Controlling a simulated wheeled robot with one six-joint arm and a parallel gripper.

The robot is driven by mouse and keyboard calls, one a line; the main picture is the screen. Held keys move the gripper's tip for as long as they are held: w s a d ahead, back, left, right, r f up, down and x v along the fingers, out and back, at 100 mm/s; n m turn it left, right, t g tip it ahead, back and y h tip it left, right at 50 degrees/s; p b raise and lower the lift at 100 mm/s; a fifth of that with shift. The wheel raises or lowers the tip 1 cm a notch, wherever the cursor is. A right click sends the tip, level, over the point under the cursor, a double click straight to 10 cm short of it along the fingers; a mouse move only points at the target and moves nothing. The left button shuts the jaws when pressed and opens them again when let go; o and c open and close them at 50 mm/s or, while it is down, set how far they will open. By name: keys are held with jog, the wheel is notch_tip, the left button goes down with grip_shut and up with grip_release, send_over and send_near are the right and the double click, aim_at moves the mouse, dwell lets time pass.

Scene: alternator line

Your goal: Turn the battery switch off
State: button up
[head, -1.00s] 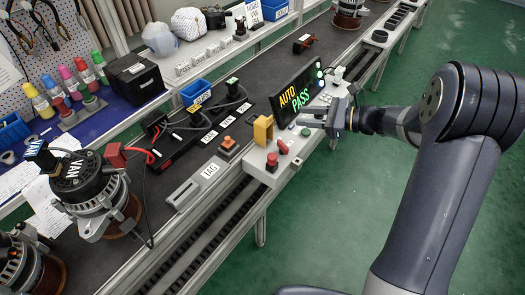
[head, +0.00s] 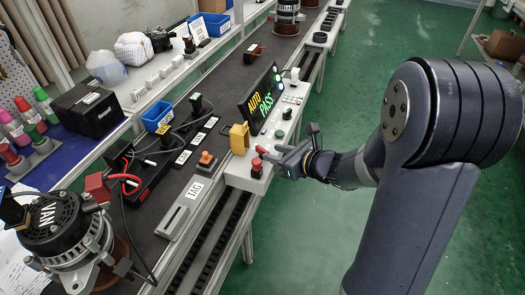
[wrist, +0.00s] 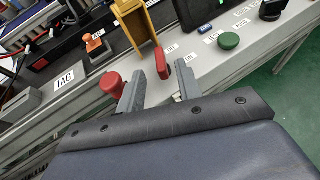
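A red switch handle (head: 262,150) stands on the white control panel (head: 238,173); it also shows in the wrist view (wrist: 161,63), with small labels beside it that look like OFF and ON. I take it for the battery switch. My gripper (head: 277,157) is beside it at the panel's edge. In the wrist view my gripper (wrist: 158,84) is open, its fingers pointing at the panel, with the red handle just beyond and between the fingertips. I cannot tell whether they touch it. A red mushroom button (wrist: 111,84) sits close to the left finger; it shows in the head view (head: 257,165).
A yellow box (head: 239,138) stands behind the handle. A green button (wrist: 229,41) lies to the right. An orange button (head: 206,158) and TAG plate (head: 181,215) lie left.

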aim_at(264, 150)
jog(key=x, duration=0.5)
jog(key=shift+w+a+f, duration=0.1)
jog(key=shift+a, duration=0.1)
jog(key=shift+c, duration=0.5)
grip_shut()
